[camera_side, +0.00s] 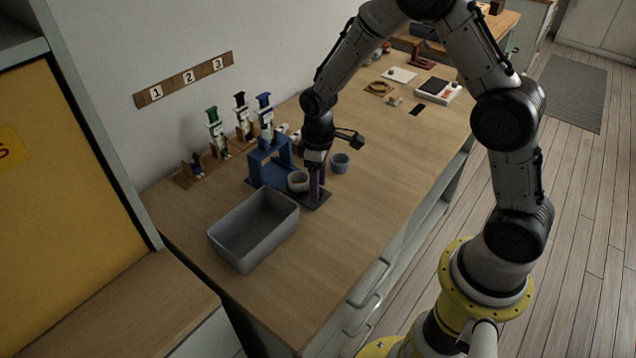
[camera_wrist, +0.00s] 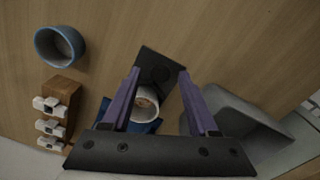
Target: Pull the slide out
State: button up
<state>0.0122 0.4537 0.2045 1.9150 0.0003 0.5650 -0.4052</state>
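A blue frame (camera_side: 270,155) stands on the bench with a flat blue base running out in front of it. A dark flat plate (camera_side: 316,200), probably part of the slide, extends from the base; in the wrist view the dark plate (camera_wrist: 152,62) has a round dark spot. A whitish cup (camera_side: 298,181) stands at the blue base; it shows in the wrist view (camera_wrist: 146,103) too. My gripper (camera_wrist: 159,71) is open, its purple fingers pointing down at the dark plate. Nothing visible is gripped. Whether the fingertips touch the plate I cannot tell.
A grey bin (camera_side: 254,230) stands close in front of the frame. A blue-grey cup (camera_side: 340,163) stands right of my gripper. Behind are a wooden rack with several coloured holders (camera_side: 214,130) and a numbered wall strip (camera_side: 186,78).

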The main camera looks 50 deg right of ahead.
notch_tip(320, 180, up, 14)
dwell(0.6)
jog(key=s+r+t, duration=0.4)
jog(key=s+r, duration=0.6)
jog(key=r, duration=0.2)
jog(key=s+f+m+t, duration=0.1)
jog(key=s+f+m, duration=0.2)
jog(key=s, duration=1)
jog(key=shift+s+a+f+m+t, duration=0.2)
jog(key=shift+a+m+t, duration=0.1)
jog(key=shift+m, duration=0.5)
